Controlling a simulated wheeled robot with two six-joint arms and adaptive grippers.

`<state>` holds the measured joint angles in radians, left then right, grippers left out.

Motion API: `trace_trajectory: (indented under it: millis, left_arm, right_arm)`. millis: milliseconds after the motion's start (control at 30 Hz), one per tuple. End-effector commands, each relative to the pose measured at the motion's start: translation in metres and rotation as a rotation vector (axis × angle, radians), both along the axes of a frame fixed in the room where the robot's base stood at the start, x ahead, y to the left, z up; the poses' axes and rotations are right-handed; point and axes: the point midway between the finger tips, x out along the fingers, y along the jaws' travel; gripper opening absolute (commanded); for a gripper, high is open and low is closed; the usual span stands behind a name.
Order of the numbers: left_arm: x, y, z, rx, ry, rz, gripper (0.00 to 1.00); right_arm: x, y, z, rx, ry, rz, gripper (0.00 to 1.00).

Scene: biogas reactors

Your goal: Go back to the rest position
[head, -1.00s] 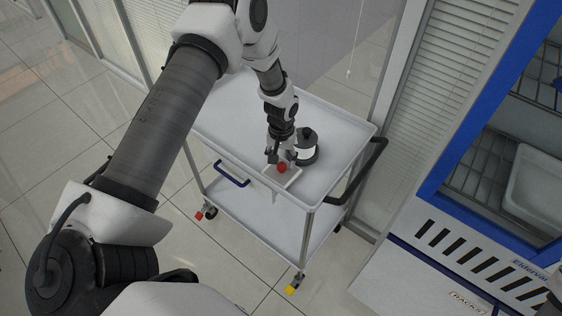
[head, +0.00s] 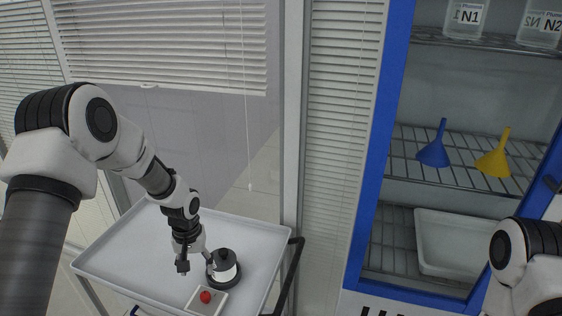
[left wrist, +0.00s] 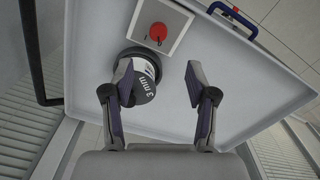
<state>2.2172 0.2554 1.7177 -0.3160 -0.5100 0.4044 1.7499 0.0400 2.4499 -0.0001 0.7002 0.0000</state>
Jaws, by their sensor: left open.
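My left gripper (head: 197,266) hangs over the white cart, open and empty, beside a black and white canister and above a small plate with a red knob. In the left wrist view the fingers (left wrist: 158,68) are spread apart, with nothing held between them. The left arm reaches down from the left in the head view. Part of my right arm shows at the right edge, but its gripper is out of view.
The cart's top (head: 120,250) is mostly bare on its left. The canister (head: 223,268), marked "3 mm" in the left wrist view (left wrist: 145,85), stands behind the plate's red knob (head: 206,296). A blue-framed cabinet (head: 382,150) with blue (head: 434,152) and yellow (head: 494,160) funnels stands right.

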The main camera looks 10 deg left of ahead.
Motion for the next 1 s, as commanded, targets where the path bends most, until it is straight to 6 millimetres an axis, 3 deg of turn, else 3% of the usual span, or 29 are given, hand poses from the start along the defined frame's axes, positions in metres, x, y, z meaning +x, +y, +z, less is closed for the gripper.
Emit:
trace_trajectory:
  millis: [67,167,267,400,533,600,667,800,1000]
  left_arm:
    - [-0.006,-0.001,-0.014,0.001,0.021,-0.002,0.57]
    - [-0.029,-0.007,-0.058,0.012,0.099,-0.022,0.57]
    - [-0.088,-0.023,-0.111,0.010,0.244,-0.047,0.57]
    - [-0.191,-0.058,-0.184,-0.032,0.370,-0.087,0.57]
    - [-0.297,-0.087,-0.225,-0.073,0.371,-0.145,0.57]
    - [-0.322,-0.092,-0.222,-0.068,0.292,-0.183,0.57]
    - [-0.320,-0.091,-0.214,-0.051,0.196,-0.210,0.57]
    - [-0.294,-0.086,-0.211,-0.010,0.024,-0.267,0.57]
    - [-0.287,-0.086,-0.211,-0.005,-0.006,-0.284,0.57]
  right_arm:
    - [0.000,0.000,-0.004,0.000,0.000,0.000,0.00]
    - [0.000,0.000,-0.015,0.000,0.000,0.000,0.00]
    - [0.000,0.000,-0.026,0.000,0.000,0.000,0.00]
    - [0.000,0.000,-0.042,0.000,0.000,0.000,0.00]
    - [0.000,0.000,-0.057,0.000,0.000,0.000,0.00]
    - [0.000,0.000,-0.057,0.000,0.001,0.000,0.00]
    - [0.000,0.000,-0.054,0.000,0.000,0.000,0.00]
    - [0.000,0.000,-0.054,0.000,0.000,0.000,0.00]
    - [0.000,0.000,-0.053,0.000,0.000,0.000,0.00]
